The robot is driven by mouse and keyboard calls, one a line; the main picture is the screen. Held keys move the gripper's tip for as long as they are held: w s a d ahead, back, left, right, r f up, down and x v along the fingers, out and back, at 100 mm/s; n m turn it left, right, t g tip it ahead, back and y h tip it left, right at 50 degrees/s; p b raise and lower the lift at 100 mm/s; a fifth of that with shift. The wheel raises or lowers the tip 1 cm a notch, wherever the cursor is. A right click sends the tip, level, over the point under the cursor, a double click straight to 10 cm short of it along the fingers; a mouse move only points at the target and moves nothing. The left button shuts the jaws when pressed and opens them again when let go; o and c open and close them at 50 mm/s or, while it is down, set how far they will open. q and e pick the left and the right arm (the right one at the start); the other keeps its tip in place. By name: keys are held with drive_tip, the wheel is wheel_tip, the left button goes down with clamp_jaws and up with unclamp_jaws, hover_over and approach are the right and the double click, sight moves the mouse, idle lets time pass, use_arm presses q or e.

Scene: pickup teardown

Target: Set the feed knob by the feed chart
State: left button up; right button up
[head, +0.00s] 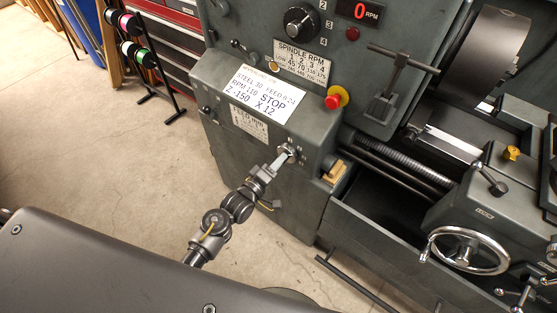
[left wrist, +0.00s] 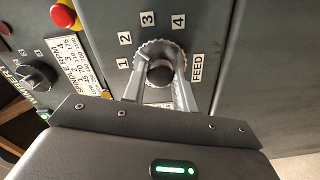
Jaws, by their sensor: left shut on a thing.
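The round feed knob (head: 288,151) is on the front of the grey headstock. It also shows in the left wrist view (left wrist: 158,73), with labels 1 to 4 around it and a FEED label (left wrist: 197,68). My left gripper (head: 282,159) is shut on the knob, one finger on each side, as the left wrist view (left wrist: 160,85) shows. Which number the knob points to cannot be told. The feed chart (head: 248,123) is a small plate left of the knob; its print is too small to read. My right gripper is not in view.
A white card (head: 262,94) above the feed chart includes FEED 0.24 and RPM 110. The spindle knob (head: 299,24), a red emergency button (head: 335,99) and a display reading 0 (head: 360,11) are above. A handwheel (head: 466,250) stands right; open floor lies left.

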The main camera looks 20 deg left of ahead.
use_arm(q)
drive_tip(key=shift+n, duration=0.6)
drive_tip(key=o, duration=1)
drive_tip(key=shift+c, duration=0.2)
drive_tip(key=shift+s, duration=0.1)
drive_tip(key=v, duration=1)
drive_tip(key=shift+s+a+b, duration=0.2)
drive_tip(key=shift+s+b, duration=0.1)
drive_tip(key=shift+b, duration=0.1)
